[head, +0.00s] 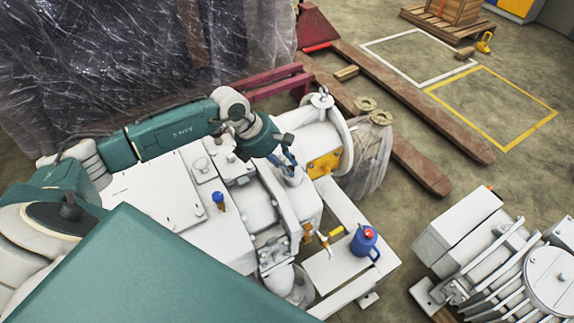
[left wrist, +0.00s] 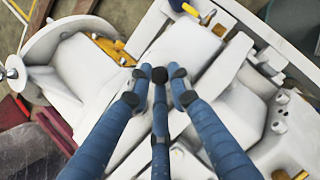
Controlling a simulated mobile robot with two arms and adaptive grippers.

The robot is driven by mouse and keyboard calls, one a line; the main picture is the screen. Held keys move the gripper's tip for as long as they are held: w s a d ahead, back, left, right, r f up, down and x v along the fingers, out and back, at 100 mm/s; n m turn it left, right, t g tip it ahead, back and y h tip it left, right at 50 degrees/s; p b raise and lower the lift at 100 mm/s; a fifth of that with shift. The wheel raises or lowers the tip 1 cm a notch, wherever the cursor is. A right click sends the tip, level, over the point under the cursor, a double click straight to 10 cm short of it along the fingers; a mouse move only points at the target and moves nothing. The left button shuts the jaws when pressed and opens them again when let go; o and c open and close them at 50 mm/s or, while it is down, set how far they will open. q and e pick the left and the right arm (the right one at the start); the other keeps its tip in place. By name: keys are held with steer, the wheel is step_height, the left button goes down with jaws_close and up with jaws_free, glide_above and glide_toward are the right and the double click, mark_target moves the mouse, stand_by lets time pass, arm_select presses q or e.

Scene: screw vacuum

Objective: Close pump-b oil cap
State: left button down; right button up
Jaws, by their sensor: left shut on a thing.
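The white vacuum pump (head: 215,235) under my left arm fills the middle of the head view. My left gripper (head: 288,165) points down at the pump's top, right of its middle, over a short pale filler neck (head: 292,178). In the left wrist view the three blue fingers of my left gripper (left wrist: 160,75) come together at their dark tips over the pump's white top (left wrist: 185,45). The gripper is shut on the oil cap, which the fingertips mostly hide. I cannot tell how the cap sits on its neck. My right gripper is not in view.
A blue jug (head: 365,241) with a red top stands on the pump's front ledge, beside a yellow-handled valve (head: 325,240). A second machine (head: 500,255) stands at the lower right.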

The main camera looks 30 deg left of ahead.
arm_select(q)
steer(key=c, duration=1.6)
jaws_free()
steer(key=shift+r, duration=0.1)
steer(key=v, duration=1.2)
